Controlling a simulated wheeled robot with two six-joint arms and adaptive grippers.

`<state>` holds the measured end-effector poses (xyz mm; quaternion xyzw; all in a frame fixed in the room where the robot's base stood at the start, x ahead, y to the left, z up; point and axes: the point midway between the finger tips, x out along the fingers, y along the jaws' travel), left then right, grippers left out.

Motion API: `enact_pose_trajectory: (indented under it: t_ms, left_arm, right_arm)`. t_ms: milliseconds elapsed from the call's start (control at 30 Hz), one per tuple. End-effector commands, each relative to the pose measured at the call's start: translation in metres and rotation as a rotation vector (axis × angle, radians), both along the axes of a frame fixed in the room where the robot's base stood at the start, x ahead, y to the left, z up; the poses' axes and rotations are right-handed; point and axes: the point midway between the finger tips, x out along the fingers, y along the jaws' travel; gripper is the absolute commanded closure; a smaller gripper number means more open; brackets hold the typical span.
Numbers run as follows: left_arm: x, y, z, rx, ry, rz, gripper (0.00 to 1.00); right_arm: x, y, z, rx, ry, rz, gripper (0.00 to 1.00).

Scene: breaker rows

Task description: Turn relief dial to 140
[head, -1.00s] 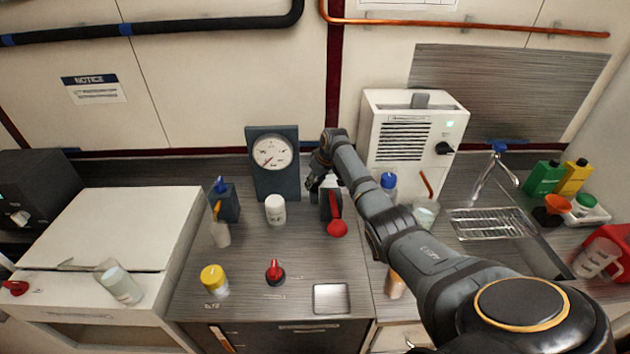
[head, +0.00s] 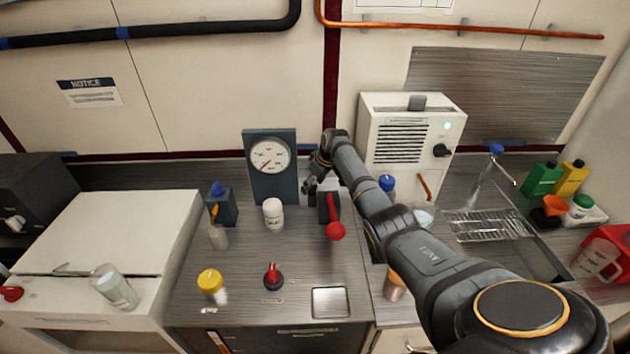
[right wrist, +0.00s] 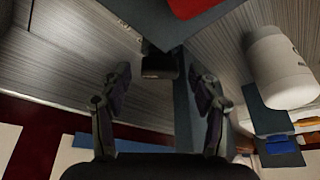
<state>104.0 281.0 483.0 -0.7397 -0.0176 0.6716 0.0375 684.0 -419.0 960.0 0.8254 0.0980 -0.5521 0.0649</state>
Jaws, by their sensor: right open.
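My right gripper (head: 311,187) is open and empty. It hangs between the gauge panel (head: 286,184) and a dark box with a red ball-ended lever (head: 335,231). In the right wrist view the spread fingers (right wrist: 160,90) point at a small dark knob-like block (right wrist: 160,66) on the dark box (right wrist: 146,18); a gap remains between them. I cannot tell whether this block is the relief dial, and no 140 mark is readable. The round white gauge (head: 269,156) has a red needle pointing down-left. My left gripper is not in view.
A white jar (head: 273,213) stands close by the gripper, also in the right wrist view (right wrist: 280,68). A white machine (head: 404,139) stands behind my right arm. A yellow-capped jar (head: 211,285), a red knob (head: 273,277) and a metal tray (head: 331,301) are at the counter's front.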

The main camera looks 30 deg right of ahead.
Motion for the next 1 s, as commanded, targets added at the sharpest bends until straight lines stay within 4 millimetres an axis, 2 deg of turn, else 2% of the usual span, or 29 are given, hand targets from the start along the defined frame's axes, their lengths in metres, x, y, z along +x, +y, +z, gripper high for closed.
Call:
enact_pose_trajectory:
  t_ms: [167,400,533,700,1000]
  left_arm:
    - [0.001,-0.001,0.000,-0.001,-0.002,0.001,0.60]
    - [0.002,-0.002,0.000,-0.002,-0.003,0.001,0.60]
    - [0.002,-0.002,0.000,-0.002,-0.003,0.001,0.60]
    - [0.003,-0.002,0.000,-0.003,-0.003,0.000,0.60]
    - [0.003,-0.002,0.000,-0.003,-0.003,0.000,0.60]
  right_arm:
    - [-0.009,-0.004,0.025,-0.005,-0.004,0.000,0.38]
    - [-0.031,-0.009,0.079,-0.004,-0.005,0.000,0.38]
    - [-0.039,-0.010,0.099,-0.002,-0.004,0.000,0.38]
    - [-0.044,-0.011,0.109,-0.002,-0.001,0.000,0.38]
    - [-0.044,-0.011,0.109,-0.001,-0.001,0.001,0.38]
